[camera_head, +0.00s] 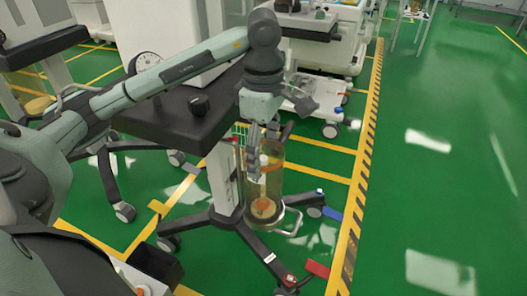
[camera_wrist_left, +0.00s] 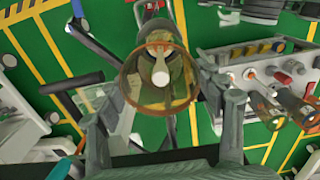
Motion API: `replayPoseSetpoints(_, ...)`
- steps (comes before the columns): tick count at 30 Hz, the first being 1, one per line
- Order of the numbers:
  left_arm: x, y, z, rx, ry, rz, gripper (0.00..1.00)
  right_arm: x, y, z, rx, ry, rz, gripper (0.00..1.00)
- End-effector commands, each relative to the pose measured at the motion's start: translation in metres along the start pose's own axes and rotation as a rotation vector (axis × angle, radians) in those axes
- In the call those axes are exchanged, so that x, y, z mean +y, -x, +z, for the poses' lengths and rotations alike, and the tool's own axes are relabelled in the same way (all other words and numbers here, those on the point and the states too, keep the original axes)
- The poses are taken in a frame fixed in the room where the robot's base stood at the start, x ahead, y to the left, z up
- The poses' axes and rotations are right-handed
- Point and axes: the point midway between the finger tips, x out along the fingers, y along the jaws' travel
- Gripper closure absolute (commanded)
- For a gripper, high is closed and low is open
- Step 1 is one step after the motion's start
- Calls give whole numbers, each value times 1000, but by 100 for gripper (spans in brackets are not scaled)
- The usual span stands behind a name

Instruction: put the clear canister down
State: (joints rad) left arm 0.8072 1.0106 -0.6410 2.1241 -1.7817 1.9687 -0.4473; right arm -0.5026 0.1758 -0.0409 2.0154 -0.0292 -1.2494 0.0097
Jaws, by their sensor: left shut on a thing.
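The clear canister (camera_head: 275,182), a see-through cylinder with an amber tint, stands upright beside the column of a wheeled cart. In the left wrist view the canister's round rim (camera_wrist_left: 160,103) lies between the two fingers (camera_wrist_left: 178,112), with a white stem inside. My right gripper is in neither view.
The cart's dark top (camera_head: 165,120) is left of the canister, and its black legs (camera_head: 262,243) spread below. A white machine (camera_head: 322,50) stands behind. Other amber cylinders (camera_wrist_left: 263,104) show at right in the wrist view. Green floor (camera_head: 450,150) is open at right, beyond a striped line.

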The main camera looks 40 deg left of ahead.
Motion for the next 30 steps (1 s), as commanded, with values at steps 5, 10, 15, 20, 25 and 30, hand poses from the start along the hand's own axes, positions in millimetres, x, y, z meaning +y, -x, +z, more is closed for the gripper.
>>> replayPoseSetpoints(5, 0, 0, 0, 0, 0, 0, 17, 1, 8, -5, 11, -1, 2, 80)
replayPoseSetpoints(10, 0, 0, 0, 0, 1, 0, 11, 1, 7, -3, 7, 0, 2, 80)
replayPoseSetpoints(15, 0, 0, 0, 0, 1, 0, 11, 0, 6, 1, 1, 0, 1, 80)
replayPoseSetpoints(20, 1, 7, 0, -1, 1, 2, 11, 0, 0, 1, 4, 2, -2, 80)
replayPoseSetpoints(25, 2, 41, 0, -2, 1, 8, 11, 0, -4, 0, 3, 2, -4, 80)
replayPoseSetpoints(30, 2, 81, 0, 0, 3, 7, 11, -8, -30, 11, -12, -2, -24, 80)
